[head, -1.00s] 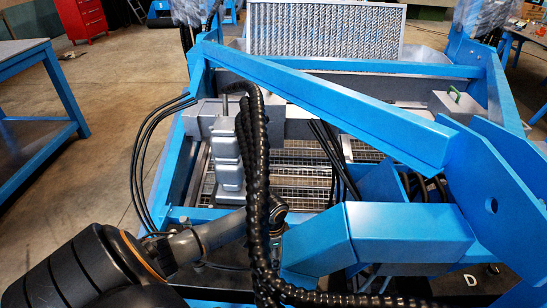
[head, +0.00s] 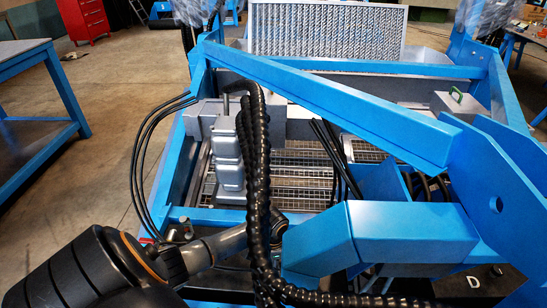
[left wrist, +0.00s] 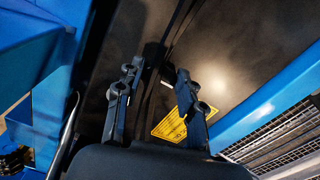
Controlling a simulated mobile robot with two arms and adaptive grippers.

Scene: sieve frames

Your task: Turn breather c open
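I cannot make out breather c for certain in either view. A small metallic fitting (head: 186,230) shows at the lower left of the blue frame, beside my left arm, but it is too small to identify. My left gripper (left wrist: 157,76) shows in the left wrist view with its two dark fingers apart and nothing between them. Beyond the fingers is a dark panel with a yellow label (left wrist: 170,124), partly hidden by the right finger. In the head view my left arm comes in from the lower left, and its gripper cannot be made out. My right gripper is in neither view.
A blue frame (head: 330,100) surrounds metal grating (head: 305,160) and a grey stepped block (head: 228,160). Thick black corrugated hose (head: 256,190) hangs in front of my left arm. Thin black cables (head: 137,165) loop at the left. A blue bench (head: 30,165) stands farther left.

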